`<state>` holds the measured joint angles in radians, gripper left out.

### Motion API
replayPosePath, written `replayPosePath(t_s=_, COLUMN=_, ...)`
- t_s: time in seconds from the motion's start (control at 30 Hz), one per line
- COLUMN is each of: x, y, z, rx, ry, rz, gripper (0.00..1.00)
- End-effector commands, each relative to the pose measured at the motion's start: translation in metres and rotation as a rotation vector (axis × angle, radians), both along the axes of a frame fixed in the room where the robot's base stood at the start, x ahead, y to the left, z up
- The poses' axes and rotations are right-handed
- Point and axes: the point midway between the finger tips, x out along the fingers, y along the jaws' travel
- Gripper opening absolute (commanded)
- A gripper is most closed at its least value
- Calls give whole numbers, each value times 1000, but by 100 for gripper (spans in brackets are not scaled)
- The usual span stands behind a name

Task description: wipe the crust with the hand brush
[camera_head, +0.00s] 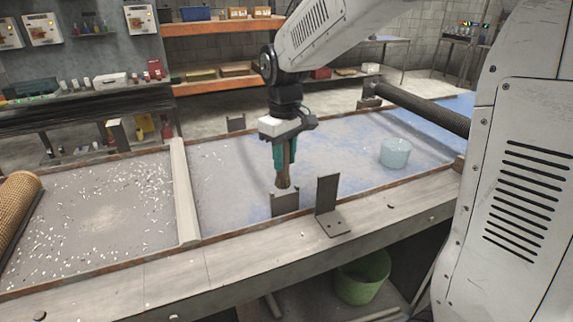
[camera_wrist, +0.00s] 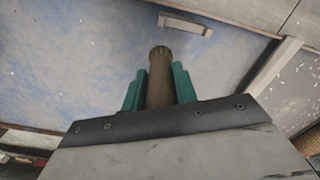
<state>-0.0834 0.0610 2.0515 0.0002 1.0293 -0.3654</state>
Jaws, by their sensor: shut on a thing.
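My gripper (camera_head: 284,158) hangs over the blue-grey tray surface near the front edge of the bench. Its teal fingers are shut on the hand brush (camera_head: 284,181), which points down with its brownish end below the fingertips. In the wrist view the brush (camera_wrist: 160,78) stands between the two teal fingers. The brush end is near a small grey bracket (camera_head: 285,204); I cannot tell whether they touch. No single crust is clear: the left tray (camera_head: 60,250) has scattered white flecks and a pale patch, and the right tray (camera_head: 235,190) has a whitish film over blue.
A tan mesh tube (camera_head: 18,208) lies at the far left. A raised divider (camera_head: 184,190) separates the trays. An upright L-bracket (camera_head: 327,205) stands on the front rail. A pale blue tub (camera_head: 395,153) and a dark tube (camera_head: 425,106) are at right. A green bucket (camera_head: 362,280) is below.

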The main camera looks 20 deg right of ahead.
Motion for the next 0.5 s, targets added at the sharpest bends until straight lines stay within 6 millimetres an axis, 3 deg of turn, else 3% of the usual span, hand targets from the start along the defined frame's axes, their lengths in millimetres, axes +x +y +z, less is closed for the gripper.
replayPosePath(t_s=0.3, x=1, y=-1, z=28, rx=0, ry=-2, rz=-2, gripper=0)
replayPosePath(t_s=0.5, x=0, y=-2, z=33, rx=0, ry=0, rz=-3, gripper=0)
